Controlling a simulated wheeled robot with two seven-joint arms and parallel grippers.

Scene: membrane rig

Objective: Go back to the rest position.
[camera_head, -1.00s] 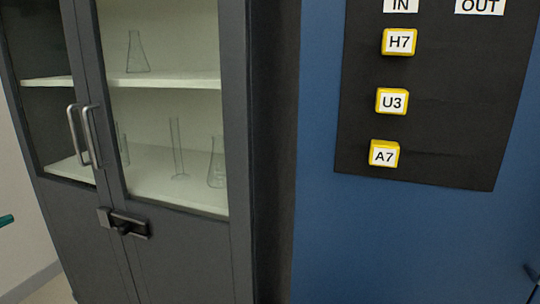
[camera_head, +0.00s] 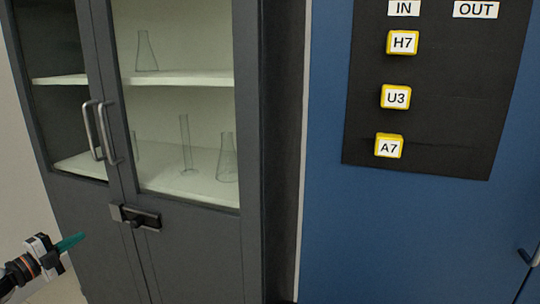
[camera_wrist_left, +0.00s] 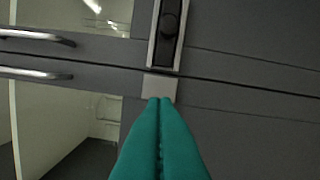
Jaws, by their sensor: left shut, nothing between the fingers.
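My left gripper (camera_head: 72,242) comes in at the lower left of the head view, in front of the lower part of the grey cabinet. Its teal fingers (camera_wrist_left: 160,140) are together and empty in the left wrist view. They point toward the cabinet's dark latch (camera_wrist_left: 170,30), apart from it as far as the head view shows. The latch also shows in the head view (camera_head: 135,217), to the right of the gripper. My right gripper is not in view.
The grey cabinet (camera_head: 200,255) is shut, with two bar handles (camera_head: 98,131) and glassware behind its panes. To the right, a blue surface (camera_head: 325,220) carries a black board (camera_head: 450,110) with yellow-edged tags H7 (camera_head: 402,43), U3 (camera_head: 396,97) and A7 (camera_head: 389,146) under IN.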

